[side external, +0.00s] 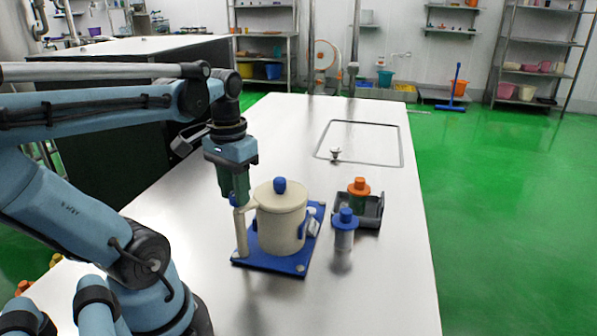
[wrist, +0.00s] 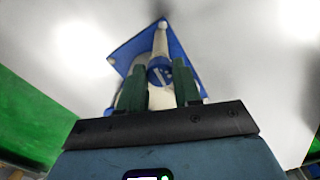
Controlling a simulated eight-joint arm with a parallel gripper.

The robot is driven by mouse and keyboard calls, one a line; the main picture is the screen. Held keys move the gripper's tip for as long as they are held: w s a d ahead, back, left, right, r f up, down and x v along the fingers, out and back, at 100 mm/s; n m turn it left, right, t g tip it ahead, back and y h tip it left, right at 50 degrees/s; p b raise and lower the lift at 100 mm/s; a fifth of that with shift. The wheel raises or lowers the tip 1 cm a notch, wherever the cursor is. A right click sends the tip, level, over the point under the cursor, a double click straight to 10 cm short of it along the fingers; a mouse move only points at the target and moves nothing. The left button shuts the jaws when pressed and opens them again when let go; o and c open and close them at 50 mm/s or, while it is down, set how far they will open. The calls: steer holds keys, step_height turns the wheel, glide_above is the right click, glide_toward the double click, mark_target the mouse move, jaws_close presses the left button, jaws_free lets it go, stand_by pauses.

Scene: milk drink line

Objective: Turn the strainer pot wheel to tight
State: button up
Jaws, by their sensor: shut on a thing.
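The strainer pot (side external: 281,218) is a cream cylinder with a blue lid knob, upright on a blue base plate (side external: 272,262). A cream post (side external: 241,236) stands at its left side. The blue wheel (side external: 233,200) sits by the top of this post, mostly hidden by my gripper (side external: 236,196). In the wrist view the round blue wheel (wrist: 159,75) with a pale mark shows between the two green fingers of my gripper (wrist: 160,82). My gripper points down and is shut on the wheel. I cannot read the wheel's setting.
A blue-capped jar (side external: 345,232) stands right of the pot. Behind it a dark tray (side external: 372,214) holds an orange-capped jar (side external: 358,193). A rectangular outline with a small knob (side external: 335,154) lies farther back. The steel table (side external: 260,130) is clear behind the pot.

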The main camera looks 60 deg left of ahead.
steer(key=m, duration=0.4)
steer(key=shift+m, duration=0.3)
steer(key=m, duration=0.3)
steer(key=shift+a+m, duration=0.1)
steer(key=shift+m, duration=0.3)
steer(key=m, duration=0.4)
steer(key=shift+a+m, duration=0.1)
steer(key=shift+m, duration=1.9)
steer(key=o, duration=1.1)
steer(key=shift+c, duration=0.2)
steer(key=shift+r, duration=0.1)
step_height(320, 180, up, 12)
steer(key=shift+w, duration=0.1)
